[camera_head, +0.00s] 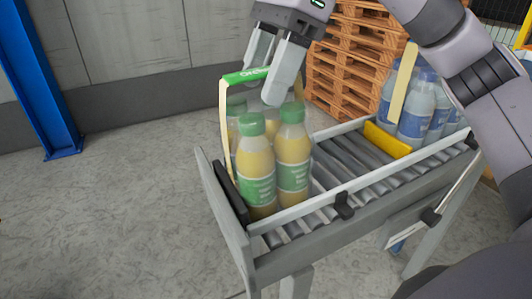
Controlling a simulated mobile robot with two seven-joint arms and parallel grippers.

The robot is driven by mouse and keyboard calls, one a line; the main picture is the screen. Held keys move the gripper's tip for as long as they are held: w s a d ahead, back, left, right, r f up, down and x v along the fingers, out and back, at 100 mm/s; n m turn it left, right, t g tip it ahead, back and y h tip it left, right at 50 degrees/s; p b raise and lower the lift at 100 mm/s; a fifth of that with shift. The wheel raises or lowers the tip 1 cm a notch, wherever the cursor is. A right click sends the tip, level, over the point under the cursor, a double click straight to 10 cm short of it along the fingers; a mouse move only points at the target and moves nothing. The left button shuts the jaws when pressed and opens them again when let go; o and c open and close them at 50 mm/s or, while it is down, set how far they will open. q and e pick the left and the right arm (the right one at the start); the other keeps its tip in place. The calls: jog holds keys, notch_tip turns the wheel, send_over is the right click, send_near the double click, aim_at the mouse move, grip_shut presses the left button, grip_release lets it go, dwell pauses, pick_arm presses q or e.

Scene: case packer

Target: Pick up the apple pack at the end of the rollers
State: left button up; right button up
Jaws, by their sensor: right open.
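The apple pack (258,172) stands upright at the near left end of the rollers, beside the dark end stop. It holds several bottles of yellow juice with green caps and green labels. A pale strap with a green top band (246,76) rises over it as a handle. My right gripper (263,82) is open and points down over the pack, with its fingers beside the right part of the green band. The gripper hides part of the handle and the rear bottles. I cannot tell whether the fingers touch the band. My left gripper is not in view.
The roller conveyor (300,209) has raised grey side rails. A yellow bar (387,139) crosses the rollers, with a pack of blue-labelled bottles (416,112) behind it. Wooden pallets (345,65) are stacked behind. A blue post (40,80) stands at left. The floor at left is clear.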

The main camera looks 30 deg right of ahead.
grip_shut()
jog(key=shift+r, duration=0.2)
jog(key=shift+r, duration=0.1)
